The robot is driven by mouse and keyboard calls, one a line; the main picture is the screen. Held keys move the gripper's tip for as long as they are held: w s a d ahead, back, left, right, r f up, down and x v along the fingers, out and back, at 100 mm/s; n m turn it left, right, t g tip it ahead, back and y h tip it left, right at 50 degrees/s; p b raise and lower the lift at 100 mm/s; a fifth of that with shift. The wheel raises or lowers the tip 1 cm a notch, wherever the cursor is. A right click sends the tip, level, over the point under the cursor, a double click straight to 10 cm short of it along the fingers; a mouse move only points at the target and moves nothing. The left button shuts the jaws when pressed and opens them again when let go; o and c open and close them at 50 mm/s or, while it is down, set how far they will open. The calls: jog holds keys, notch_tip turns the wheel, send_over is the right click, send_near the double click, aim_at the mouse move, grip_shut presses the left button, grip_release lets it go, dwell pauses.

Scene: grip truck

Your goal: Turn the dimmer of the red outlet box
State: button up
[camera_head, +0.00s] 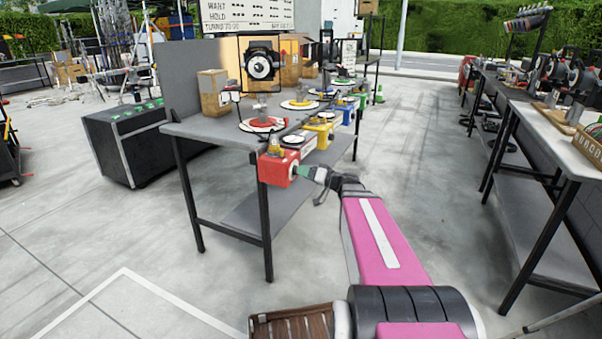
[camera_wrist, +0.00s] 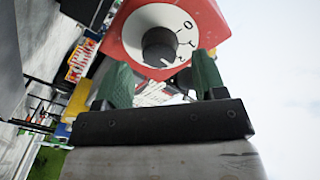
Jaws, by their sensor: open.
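The red outlet box (camera_head: 274,170) sits at the near corner of the grey table, on its front edge. In the wrist view the red box (camera_wrist: 122,42) fills the top, with a white round dial plate (camera_wrist: 188,32) and a dark dimmer knob (camera_wrist: 160,46) on its face. My gripper (camera_head: 298,172) reaches the box's right side in the head view. In the wrist view my gripper (camera_wrist: 163,72) is open, its two green fingers apart below the knob, one toward each side of it. I cannot tell whether they touch the box.
The grey table (camera_head: 212,132) also bears a yellow box (camera_head: 322,130), a blue box (camera_head: 347,113), several coloured round plates and a cardboard box (camera_head: 213,92). A dark case (camera_head: 125,140) stands left. Another table (camera_head: 560,135) stands right. The floor between the tables is clear.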

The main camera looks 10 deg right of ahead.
jog(key=shift+x, duration=1.15)
jog(key=c, duration=0.9)
jog(key=shift+m, duration=0.4)
jog(key=shift+m+g, duration=0.3)
jog(key=shift+m, duration=3.1)
